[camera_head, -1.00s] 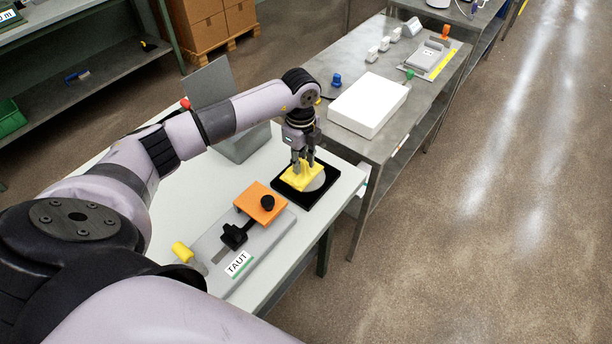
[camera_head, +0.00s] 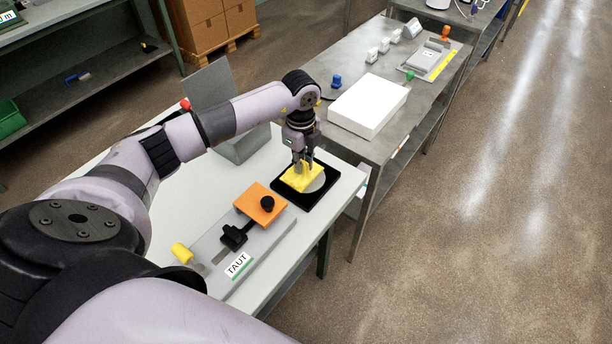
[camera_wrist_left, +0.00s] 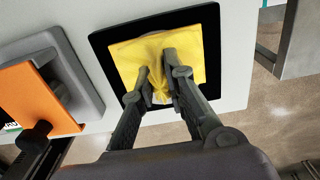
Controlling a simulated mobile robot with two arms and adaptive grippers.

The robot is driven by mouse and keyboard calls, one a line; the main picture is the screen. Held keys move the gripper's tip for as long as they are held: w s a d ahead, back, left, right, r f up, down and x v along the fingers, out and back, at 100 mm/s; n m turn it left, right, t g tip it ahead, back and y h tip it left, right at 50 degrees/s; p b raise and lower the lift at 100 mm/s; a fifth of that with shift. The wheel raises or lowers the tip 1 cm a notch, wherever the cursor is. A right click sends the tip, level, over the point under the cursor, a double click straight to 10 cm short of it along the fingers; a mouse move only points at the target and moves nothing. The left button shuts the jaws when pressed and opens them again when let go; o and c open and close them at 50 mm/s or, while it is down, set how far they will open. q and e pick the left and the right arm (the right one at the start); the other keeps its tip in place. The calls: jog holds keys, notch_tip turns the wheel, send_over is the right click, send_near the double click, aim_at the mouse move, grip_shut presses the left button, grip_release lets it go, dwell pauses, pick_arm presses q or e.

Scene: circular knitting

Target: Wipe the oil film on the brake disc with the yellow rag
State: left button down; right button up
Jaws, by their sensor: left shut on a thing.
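The yellow rag (camera_head: 297,179) lies over part of the grey brake disc (camera_head: 317,182), which sits in a black square tray (camera_head: 317,198) on the white table. My left gripper (camera_head: 303,168) points down and is shut on the rag. In the left wrist view the rag (camera_wrist_left: 193,52) is bunched between the fingertips (camera_wrist_left: 159,90) and covers nearly all of the disc. I cannot make out any oil film. My right gripper is not in view.
A grey plate with an orange block (camera_head: 260,203), a black clamp and a TAUT label lies beside the tray. A grey upright panel (camera_head: 208,84) stands behind my arm. A metal table with a white box (camera_head: 368,105) adjoins at the right.

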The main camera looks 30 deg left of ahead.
pick_arm(q)
jog(key=shift+r, duration=0.1)
notch_tip(320, 180, up, 5)
jog(key=p, duration=0.4)
dwell(0.4)
